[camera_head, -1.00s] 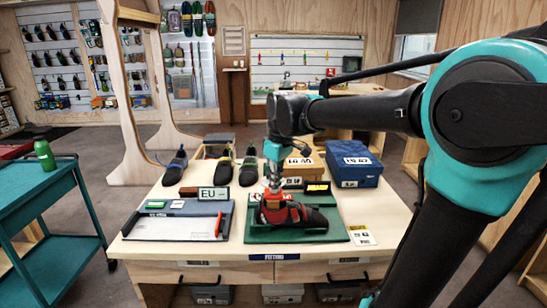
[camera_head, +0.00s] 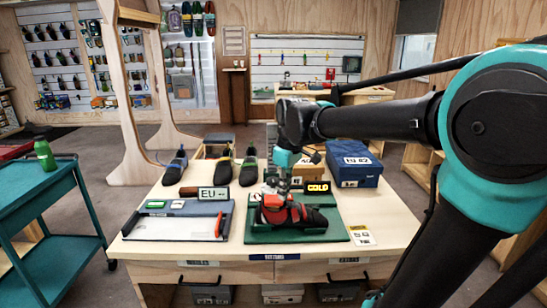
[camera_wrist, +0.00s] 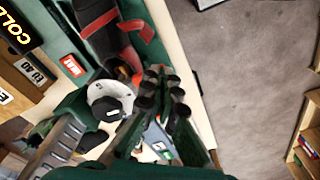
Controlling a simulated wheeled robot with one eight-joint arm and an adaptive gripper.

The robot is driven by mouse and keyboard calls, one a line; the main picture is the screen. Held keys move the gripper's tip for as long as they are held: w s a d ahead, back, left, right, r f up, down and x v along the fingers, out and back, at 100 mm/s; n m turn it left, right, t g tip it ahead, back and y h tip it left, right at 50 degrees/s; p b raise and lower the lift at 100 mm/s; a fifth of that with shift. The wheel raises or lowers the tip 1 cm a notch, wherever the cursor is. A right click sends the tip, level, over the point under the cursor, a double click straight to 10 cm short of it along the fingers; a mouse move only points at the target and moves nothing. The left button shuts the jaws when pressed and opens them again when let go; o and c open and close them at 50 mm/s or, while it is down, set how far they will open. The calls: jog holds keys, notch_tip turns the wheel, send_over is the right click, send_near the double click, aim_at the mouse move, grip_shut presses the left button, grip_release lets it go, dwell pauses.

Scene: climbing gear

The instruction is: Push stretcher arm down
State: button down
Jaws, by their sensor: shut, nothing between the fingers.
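The stretcher (camera_head: 255,236) is a green base on the bench, with a red and black climbing shoe (camera_head: 285,212) on it. The shoe also shows at the top of the wrist view (camera_wrist: 108,35). A pale round part with a black knob (camera_wrist: 110,103) sits beside the shoe's near end in the wrist view. I cannot tell for sure which part is the stretcher arm. My gripper (camera_head: 284,182) is above and just behind the shoe, partly blurred into the background. In the wrist view its dark fingertips (camera_wrist: 163,76) are together and empty, right of the round part.
A black COLD display (camera_head: 318,187) stands behind the stretcher. A red HEAT label (camera_wrist: 72,65) is near it. A blue box (camera_head: 354,163) is at the back right. A sizing board (camera_head: 180,222) lies left, with an EU sign (camera_head: 214,194) behind it. Bench space at the front is clear.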

notch_tip(320, 180, up, 12)
jog(key=d, duration=0.1)
jog(key=shift+s, duration=0.35)
jog(key=s+d+f+m+t, duration=0.1)
jog(key=d+f+m, duration=0.25)
jog(key=f, duration=0.55)
jog(key=s+d+f+m+t, duration=0.15)
jog(key=d+f, duration=0.25)
jog(key=f, duration=0.5)
jog(key=s+d+f+m, duration=0.2)
jog(key=s+f, duration=0.2)
jog(key=f, duration=0.2)
jog(key=s+d+f+m+h, duration=0.1)
jog(key=s+d+f+m, duration=0.2)
jog(key=s+f, duration=0.2)
notch_tip(320, 180, down, 2)
jog(key=shift+d+f+m+t, duration=0.1)
jog(key=shift+d+m+t, duration=0.25)
jog(key=shift+t, duration=0.1)
jog(key=shift+w, duration=0.1)
